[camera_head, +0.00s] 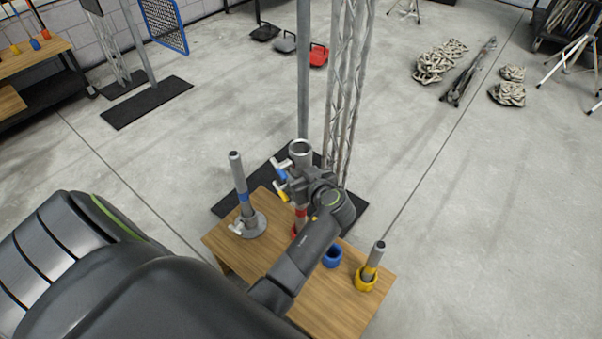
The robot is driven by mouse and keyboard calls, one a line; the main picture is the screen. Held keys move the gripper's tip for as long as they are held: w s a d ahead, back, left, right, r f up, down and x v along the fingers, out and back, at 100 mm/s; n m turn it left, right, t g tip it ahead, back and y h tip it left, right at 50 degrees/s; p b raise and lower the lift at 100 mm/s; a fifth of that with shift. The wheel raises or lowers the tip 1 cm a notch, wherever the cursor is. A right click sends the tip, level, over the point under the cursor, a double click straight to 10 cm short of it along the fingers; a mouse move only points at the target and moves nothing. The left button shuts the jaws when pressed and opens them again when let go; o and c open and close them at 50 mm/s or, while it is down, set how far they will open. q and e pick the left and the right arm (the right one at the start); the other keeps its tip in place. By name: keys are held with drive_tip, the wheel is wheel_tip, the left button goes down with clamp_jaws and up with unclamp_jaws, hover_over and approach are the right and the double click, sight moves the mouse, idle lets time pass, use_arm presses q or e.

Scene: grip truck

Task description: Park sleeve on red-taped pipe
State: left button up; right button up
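The sleeve (300,151) is a grey metal tube with an open top and small handles with blue and yellow parts on its left side. It is upright, well above the table. My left gripper (304,184) is at its side and appears shut on it; the wrist hides the fingertips. The red-taped pipe (301,213) stands directly below the sleeve in the picture, with a red ring (294,231) at its foot. Its top is hidden, so I cannot tell whether the sleeve is around it. My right gripper is not in view.
On the wooden table (345,309), a blue-taped pipe (240,180) stands left, with a T-handle at its base. A blue ring (332,256) and a yellow-taped pipe (373,260) in a yellow ring stand right. A truss (347,90) and pole (303,70) rise close behind.

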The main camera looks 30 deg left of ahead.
use_arm(q)
drive_tip(key=shift+f+b, duration=0.2)
drive_tip(key=shift+b, duration=0.1)
drive_tip(key=o, duration=1.4)
drive_tip(key=shift+o, duration=0.4)
drive_tip(key=shift+f, duration=0.1)
